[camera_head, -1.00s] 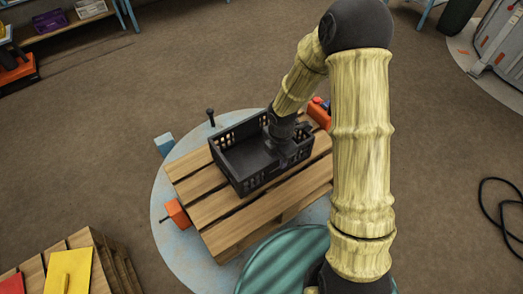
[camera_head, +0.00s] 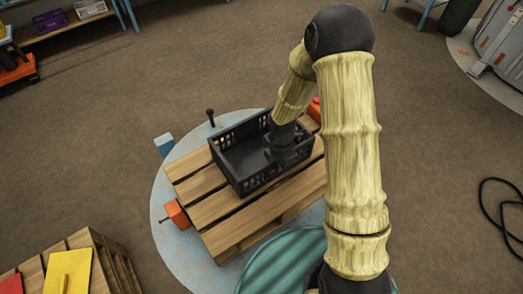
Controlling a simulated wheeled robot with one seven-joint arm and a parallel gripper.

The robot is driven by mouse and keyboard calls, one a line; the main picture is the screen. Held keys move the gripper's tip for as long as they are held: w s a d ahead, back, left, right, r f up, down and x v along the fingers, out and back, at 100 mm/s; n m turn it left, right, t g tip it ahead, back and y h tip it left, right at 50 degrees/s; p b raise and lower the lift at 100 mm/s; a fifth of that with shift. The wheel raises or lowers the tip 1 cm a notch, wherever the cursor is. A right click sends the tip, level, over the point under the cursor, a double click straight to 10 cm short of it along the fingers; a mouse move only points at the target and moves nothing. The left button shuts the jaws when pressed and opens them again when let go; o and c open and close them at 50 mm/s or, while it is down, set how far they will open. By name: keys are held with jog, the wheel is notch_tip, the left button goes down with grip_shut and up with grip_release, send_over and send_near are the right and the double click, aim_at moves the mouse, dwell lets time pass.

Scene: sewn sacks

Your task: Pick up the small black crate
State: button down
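The small black crate (camera_head: 233,163) has slotted walls and an open top. It sits on a wooden slatted pallet (camera_head: 222,208) in the middle of the view. My gripper (camera_head: 284,158) is dark and reaches down at the crate's right end, at the near right wall. The fingertips are dark against the dark crate, so I cannot tell whether they are open or shut, or whether they touch the wall. My arm hides part of the pallet's right side.
The pallet stands on a round pale blue base. An orange block (camera_head: 177,213), a blue block (camera_head: 164,144) and a black knobbed post (camera_head: 211,117) surround it. A red thing (camera_head: 314,108) is partly behind my arm. A second pallet with a yellow board (camera_head: 69,271) is at lower left.

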jog(key=shift+r, duration=0.1)
notch_tip(320, 180, up, 10)
jog(key=shift+f+p, duration=0.1)
jog(key=shift+p, duration=0.6)
dwell(0.4)
